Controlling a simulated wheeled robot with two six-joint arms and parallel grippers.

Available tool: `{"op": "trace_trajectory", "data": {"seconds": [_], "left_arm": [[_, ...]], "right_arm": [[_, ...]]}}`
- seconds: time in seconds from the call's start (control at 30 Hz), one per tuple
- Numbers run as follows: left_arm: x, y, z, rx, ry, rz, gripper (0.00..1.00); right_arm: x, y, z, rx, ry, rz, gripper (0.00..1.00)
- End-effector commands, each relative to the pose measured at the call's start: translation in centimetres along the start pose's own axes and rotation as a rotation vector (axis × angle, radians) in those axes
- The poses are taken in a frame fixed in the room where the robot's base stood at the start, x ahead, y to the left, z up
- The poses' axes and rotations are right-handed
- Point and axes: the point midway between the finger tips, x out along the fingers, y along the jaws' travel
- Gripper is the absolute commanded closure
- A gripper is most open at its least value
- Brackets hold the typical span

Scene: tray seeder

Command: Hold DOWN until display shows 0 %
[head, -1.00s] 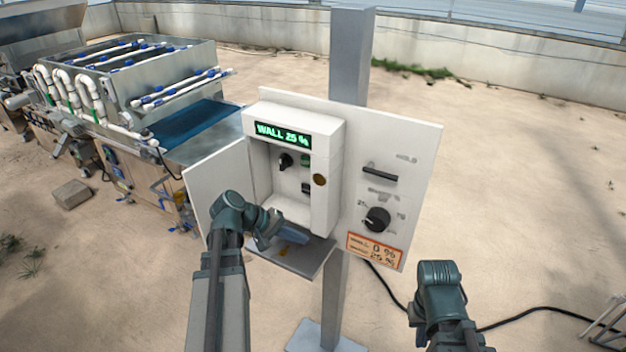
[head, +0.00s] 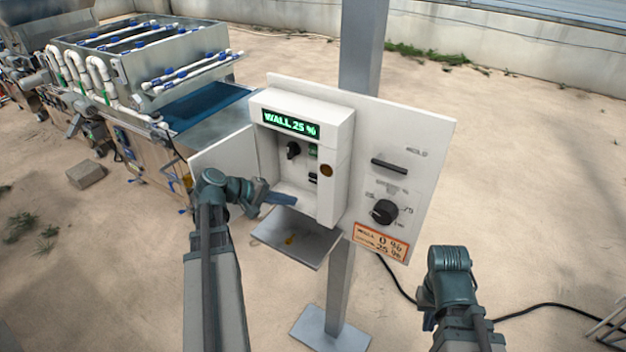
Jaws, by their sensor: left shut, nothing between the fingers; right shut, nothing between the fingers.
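The green display (head: 291,123) on the white control box (head: 340,135) reads "WALL 25 %". Below it, inside the open box, are a black knob (head: 293,150), a green button (head: 313,151) and a dark button (head: 313,178). I cannot read which one is DOWN. My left gripper (head: 288,198) is shut and empty, at the lower front of the box opening, apart from the buttons as far as I can tell. My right gripper (head: 428,318) is low at the right, away from the box; its fingers hardly show.
The side panel has a black handle (head: 389,167), a dial (head: 384,212) and an orange label (head: 381,243) with "0 %" and "25 %". A grey post (head: 338,290) carries the box.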

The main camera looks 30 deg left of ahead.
Motion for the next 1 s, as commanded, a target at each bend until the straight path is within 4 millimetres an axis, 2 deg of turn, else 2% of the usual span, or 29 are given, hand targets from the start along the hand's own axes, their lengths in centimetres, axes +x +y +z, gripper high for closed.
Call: {"op": "trace_trajectory", "data": {"seconds": [0.3,0.5,1.0], "left_arm": [[3.1,2.3,-2.4,0.001,-0.001,0.000,1.00],[4.5,3.3,-3.4,0.001,0.000,0.000,1.00],[5.3,3.9,-3.9,0.000,0.001,0.000,1.00]], "right_arm": [[0.0,0.0,0.0,0.000,0.000,0.000,1.00],[0.0,0.0,0.0,0.000,0.000,0.000,1.00],[0.0,0.0,0.0,0.000,0.000,0.000,1.00]]}}
